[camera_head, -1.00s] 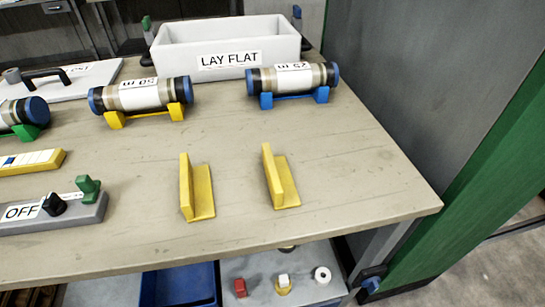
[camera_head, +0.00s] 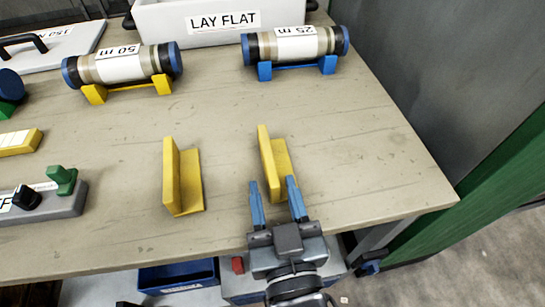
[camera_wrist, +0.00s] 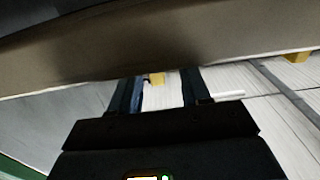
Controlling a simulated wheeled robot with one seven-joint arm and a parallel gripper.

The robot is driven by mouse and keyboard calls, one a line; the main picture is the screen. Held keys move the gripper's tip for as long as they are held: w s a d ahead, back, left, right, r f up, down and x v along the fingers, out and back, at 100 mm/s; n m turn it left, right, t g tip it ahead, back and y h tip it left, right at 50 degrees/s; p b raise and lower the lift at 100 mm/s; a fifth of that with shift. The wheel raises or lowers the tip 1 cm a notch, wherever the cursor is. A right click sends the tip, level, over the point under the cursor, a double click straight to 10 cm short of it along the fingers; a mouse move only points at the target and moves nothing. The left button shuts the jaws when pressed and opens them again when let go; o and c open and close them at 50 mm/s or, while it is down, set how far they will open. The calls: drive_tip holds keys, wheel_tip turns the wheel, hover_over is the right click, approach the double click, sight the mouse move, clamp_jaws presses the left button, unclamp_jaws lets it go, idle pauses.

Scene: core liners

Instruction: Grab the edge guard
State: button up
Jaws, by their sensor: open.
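Two yellow L-shaped pieces, which look like edge guards, stand near the front of the table. The left one (camera_head: 183,178) is apart from my gripper. The right one (camera_head: 274,160) is just beyond my gripper (camera_head: 272,182) in the head view. My gripper is open, with its two blue fingers pointing toward the right piece's near end and nothing seen held. Whether it touches the piece, and its height, cannot be told. In the wrist view my gripper (camera_wrist: 160,88) shows dark fingers below a brown slab edge, with a small unclear yellow thing (camera_wrist: 157,78) between them.
A tube marked 50 m (camera_head: 120,66) lies on yellow supports, and one marked 25 m (camera_head: 295,45) on blue supports. A white LAY FLAT bin (camera_head: 165,20) stands behind. A grey switch block (camera_head: 70,205) is at left. The table's right side is clear.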

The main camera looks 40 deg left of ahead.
sight(270, 167)
drive_tip(key=shift+p+x, duration=0.4)
drive_tip(key=shift+x, duration=2.25)
drive_tip(key=shift+w+d, duration=0.1)
drive_tip(key=shift+d, duration=0.05)
clamp_jaws()
